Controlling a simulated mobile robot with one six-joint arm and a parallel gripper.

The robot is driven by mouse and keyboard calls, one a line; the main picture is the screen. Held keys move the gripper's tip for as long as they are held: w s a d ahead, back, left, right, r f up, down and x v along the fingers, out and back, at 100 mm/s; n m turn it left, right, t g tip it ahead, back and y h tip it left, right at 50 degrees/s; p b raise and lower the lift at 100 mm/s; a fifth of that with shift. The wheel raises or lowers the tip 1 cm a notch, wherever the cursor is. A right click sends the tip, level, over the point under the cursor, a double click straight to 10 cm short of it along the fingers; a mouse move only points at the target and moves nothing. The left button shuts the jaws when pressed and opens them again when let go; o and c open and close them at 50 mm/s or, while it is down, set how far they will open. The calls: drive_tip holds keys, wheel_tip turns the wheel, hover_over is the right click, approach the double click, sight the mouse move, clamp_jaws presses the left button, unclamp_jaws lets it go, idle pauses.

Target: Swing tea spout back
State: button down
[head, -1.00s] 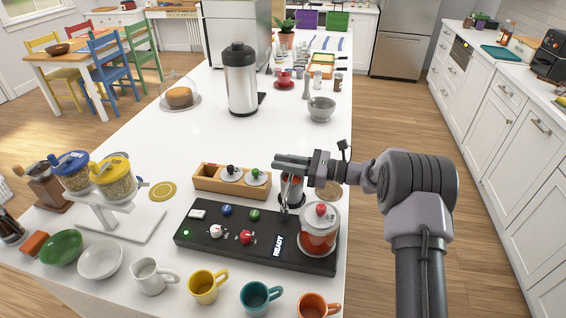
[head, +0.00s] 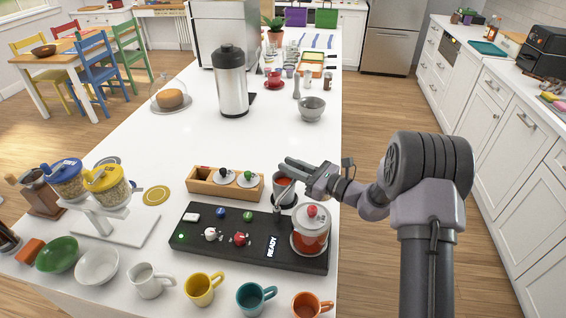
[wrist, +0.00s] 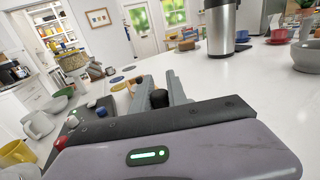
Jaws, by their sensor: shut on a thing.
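The tea station is a black base (head: 190,245) with buttons, several small knobs and a READY sign. A glass tea jar (head: 310,240) with red tea and a red lid knob stands at its right end. My gripper (head: 291,164) is above and behind the jar, its fingers pointing up and left. In the wrist view my gripper (wrist: 157,90) is shut on a dark upright knob (wrist: 159,99), which seems to be the tea spout's handle. The rest of the spout is mostly hidden.
A wooden box (head: 225,185) with two knobbed lids stands behind the station. Mugs (head: 204,290) and bowls (head: 97,265) line the near edge. A steel flask (head: 231,85) stands farther back.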

drive_tip(key=shift+s+d+m+t+h, duration=0.2)
drive_tip(key=shift+d+m+t+h, duration=0.25)
drive_tip(key=shift+t, duration=0.1)
drive_tip(key=shift+s+d+m+t+h, duration=0.2)
drive_tip(key=shift+d+m+t+h, duration=0.25)
drive_tip(key=shift+t, duration=0.1)
drive_tip(key=c, duration=1.3)
unclamp_jaws()
drive_tip(key=shift+d, duration=0.1)
drive_tip(key=p+v, duration=0.2)
drive_tip(key=v, duration=1.5)
drive_tip(key=shift+s, duration=0.2)
